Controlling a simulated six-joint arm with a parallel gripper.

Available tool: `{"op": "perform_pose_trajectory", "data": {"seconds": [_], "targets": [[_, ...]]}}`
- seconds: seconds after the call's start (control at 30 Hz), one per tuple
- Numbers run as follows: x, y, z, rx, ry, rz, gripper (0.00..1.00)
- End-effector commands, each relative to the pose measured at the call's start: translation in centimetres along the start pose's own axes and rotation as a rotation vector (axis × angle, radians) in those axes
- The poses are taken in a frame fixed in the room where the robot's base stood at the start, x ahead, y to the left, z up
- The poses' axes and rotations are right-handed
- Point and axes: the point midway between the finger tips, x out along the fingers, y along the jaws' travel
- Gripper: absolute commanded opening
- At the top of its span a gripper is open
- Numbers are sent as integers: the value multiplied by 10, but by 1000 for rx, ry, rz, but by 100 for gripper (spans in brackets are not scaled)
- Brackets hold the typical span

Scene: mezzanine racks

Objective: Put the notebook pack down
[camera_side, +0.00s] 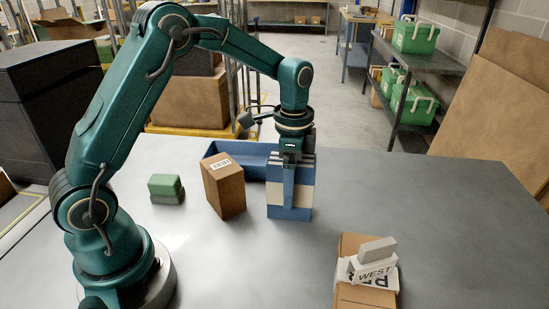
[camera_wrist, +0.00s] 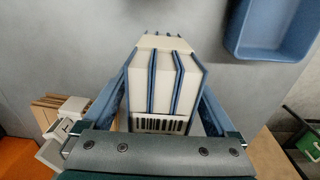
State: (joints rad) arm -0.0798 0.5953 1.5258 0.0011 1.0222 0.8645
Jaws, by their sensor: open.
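The notebook pack (camera_side: 304,199) is a block of blue-covered notebooks with a cream band, upright on the grey table in the side view. In the wrist view the pack (camera_wrist: 160,85) shows its white page edges, blue covers and a barcode label. My gripper (camera_side: 288,190) points straight down over the pack, with one finger in front of its near face. In the wrist view the blue fingers stand on either side of the pack. The jaws are open around it. Whether a finger still touches it is hard to tell.
A brown carton (camera_side: 224,188) with a label stands just left of the pack. A blue tray (camera_side: 242,150) lies behind them. A carton topped with white items (camera_side: 366,272) is at front right. The table's right side is clear.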

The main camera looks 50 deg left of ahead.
Motion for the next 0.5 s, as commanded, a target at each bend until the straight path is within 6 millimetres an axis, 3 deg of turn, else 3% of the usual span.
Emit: {"op": "perform_pose_trajectory", "data": {"seconds": [0.3, 0.5], "targets": [[-69, -1, -1, 0, 6, -7, 92], [-98, -1, -1, 0, 3, -4, 92]]}}
